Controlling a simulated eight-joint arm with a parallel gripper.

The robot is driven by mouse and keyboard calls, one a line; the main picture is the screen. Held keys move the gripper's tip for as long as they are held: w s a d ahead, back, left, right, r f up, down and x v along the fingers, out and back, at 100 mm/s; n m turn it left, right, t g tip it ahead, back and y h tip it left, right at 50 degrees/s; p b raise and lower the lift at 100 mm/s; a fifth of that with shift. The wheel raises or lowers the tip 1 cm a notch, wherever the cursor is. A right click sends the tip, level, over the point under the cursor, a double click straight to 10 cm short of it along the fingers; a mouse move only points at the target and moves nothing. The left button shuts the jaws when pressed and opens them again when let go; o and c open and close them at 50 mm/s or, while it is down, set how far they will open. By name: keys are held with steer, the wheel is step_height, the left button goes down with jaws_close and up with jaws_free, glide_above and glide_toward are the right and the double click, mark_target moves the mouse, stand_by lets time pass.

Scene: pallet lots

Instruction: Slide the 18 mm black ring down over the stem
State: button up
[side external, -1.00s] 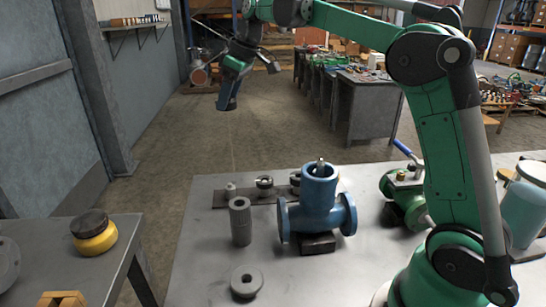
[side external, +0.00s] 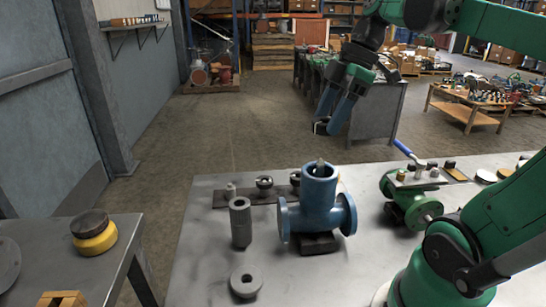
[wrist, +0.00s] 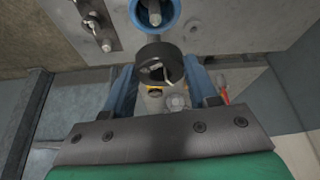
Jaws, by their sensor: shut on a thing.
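The black ring (wrist: 156,51) is held between the blue fingers of my gripper (side external: 328,122), which is shut on it. In the side view the ring (side external: 321,128) shows small and dark at the fingertips, in the air above and beyond the blue valve body. The blue valve body (side external: 318,190) stands upright on the grey table. The stem (side external: 320,162) sticks up from its open top. In the wrist view the stem (wrist: 154,13) shows inside the blue rim, at the top of the picture beyond the ring. The ring and the stem are apart.
A dark strip with several pegs (side external: 262,196) lies left of the valve body. A grey cylinder (side external: 240,222) and a flat grey ring (side external: 246,281) stand nearer the front. A green valve (side external: 405,205) is to the right. The air around the ring looks clear.

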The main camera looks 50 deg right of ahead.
steer(key=shift+f, duration=0.1)
steer(key=shift+f, duration=2.25)
steer(key=shift+f, duration=1.35)
steer(key=o, duration=1.5)
steer(key=shift+r, duration=3.55)
steer(key=shift+f, duration=0.15)
